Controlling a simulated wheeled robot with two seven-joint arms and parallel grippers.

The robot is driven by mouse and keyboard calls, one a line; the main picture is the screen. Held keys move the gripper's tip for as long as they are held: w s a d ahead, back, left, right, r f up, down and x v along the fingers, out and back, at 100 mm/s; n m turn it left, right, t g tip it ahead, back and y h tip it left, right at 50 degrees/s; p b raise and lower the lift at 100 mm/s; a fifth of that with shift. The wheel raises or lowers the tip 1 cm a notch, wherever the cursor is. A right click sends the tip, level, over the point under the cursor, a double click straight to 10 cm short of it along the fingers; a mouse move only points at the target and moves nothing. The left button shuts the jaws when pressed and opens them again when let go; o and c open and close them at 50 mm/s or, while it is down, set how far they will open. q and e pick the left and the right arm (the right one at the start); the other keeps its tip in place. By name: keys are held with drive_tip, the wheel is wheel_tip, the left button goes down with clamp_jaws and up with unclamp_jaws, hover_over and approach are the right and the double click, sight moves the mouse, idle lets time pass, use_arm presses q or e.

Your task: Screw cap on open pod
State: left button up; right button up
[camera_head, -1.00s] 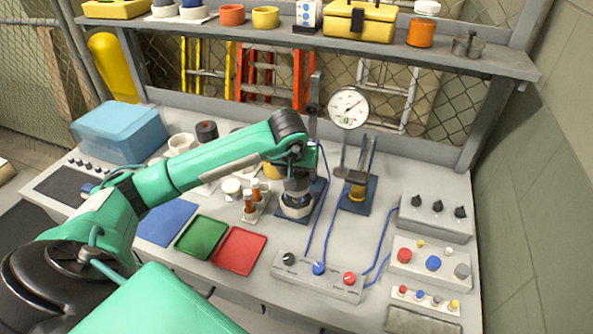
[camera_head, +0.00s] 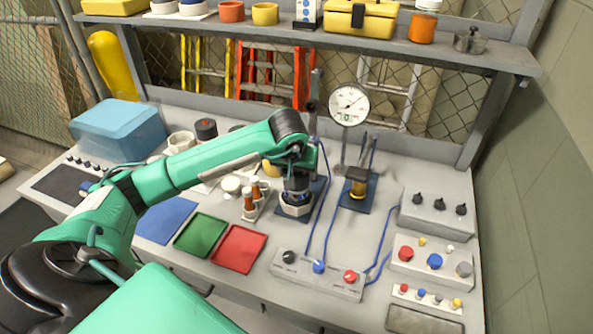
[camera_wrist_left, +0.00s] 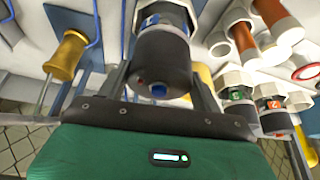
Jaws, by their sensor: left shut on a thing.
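My left gripper (camera_head: 296,187) points down over a white hexagonal base (camera_head: 295,209) near the middle of the bench. In the left wrist view its fingers (camera_wrist_left: 162,88) are closed on either side of a dark cylinder (camera_wrist_left: 162,58) with a blue spot on its near end. A pale band with a blue mark (camera_wrist_left: 152,20) lies just beyond the cylinder, in line with it and the white base. I cannot tell where cap and pod meet, nor whether the thread is engaged. My right gripper is not in view.
Orange-and-white vials in a rack (camera_head: 252,197) stand close left of the gripper. A blue stand with a brass part (camera_head: 357,188) and a dial gauge (camera_head: 348,104) are to the right. Blue cables run in front. Green (camera_head: 201,236) and red (camera_head: 239,249) trays lie front left.

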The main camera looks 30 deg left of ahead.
use_arm(q)
drive_tip(key=o, duration=1.1)
drive_tip(key=shift+c, duration=0.2)
drive_tip(key=shift+r, duration=0.15)
drive_tip(key=b+v, duration=0.2)
drive_tip(key=v, duration=1.1)
drive_tip(key=shift+s+r, duration=0.2)
drive_tip(key=shift+r, duration=0.05)
